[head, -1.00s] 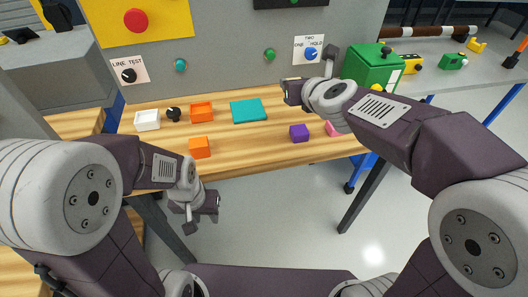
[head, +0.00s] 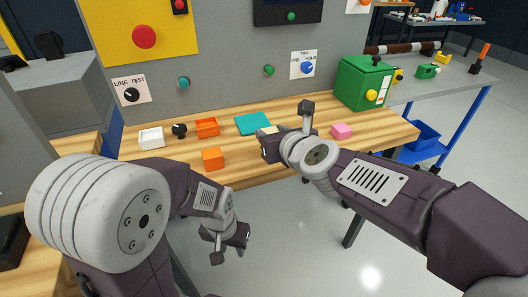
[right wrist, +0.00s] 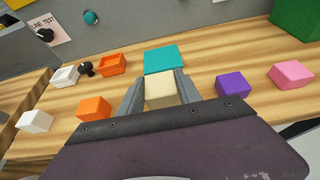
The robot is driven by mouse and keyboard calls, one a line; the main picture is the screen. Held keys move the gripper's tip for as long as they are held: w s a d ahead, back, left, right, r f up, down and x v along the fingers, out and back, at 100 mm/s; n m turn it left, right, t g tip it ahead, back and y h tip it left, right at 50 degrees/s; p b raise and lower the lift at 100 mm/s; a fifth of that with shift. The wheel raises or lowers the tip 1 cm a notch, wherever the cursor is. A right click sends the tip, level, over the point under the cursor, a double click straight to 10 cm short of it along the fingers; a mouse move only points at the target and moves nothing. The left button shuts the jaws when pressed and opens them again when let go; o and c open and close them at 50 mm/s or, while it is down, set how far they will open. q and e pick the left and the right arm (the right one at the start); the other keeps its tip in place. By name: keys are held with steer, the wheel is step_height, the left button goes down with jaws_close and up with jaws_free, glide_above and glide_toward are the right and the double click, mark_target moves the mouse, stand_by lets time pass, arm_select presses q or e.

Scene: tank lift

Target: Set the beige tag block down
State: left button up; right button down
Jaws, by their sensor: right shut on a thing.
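The beige tag block (right wrist: 160,92) is between the two fingers of my right gripper in the right wrist view, and the gripper is shut on it. In the head view a small part of the beige block (head: 267,130) shows beyond my right gripper (head: 268,143), at the near edge of the teal pad (head: 252,123). The teal pad also shows just past the block in the right wrist view (right wrist: 163,57). I cannot tell whether the block touches the bench. My left gripper (head: 240,240) hangs low in front of the bench; its fingers are unclear.
On the wooden bench (head: 380,130) are an orange block (head: 213,159), an orange tray (head: 207,127), a white tray (head: 151,138), a black knob (head: 179,131) and a pink block (head: 341,131). A purple block (right wrist: 233,86) lies right of the gripper. A green box (head: 362,82) stands at right.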

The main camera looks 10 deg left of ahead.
steer(key=shift+s+a+f, duration=0.1)
steer(key=shift+a+f, duration=0.2)
steer(key=shift+a, duration=0.25)
steer(key=shift+s+a+f, duration=0.1)
steer(key=shift+a+f, duration=0.15)
steer(key=shift+a, duration=0.25)
step_height(320, 180, down, 4)
steer(key=b, duration=0.4)
steer(key=shift+w+f, duration=0.1)
steer(key=shift+f, duration=0.15)
steer(key=shift+r, duration=0.25)
steer(key=shift+f, duration=0.1)
steer(key=c, duration=0.8)
jaws_free()
steer(key=shift+c, duration=0.2)
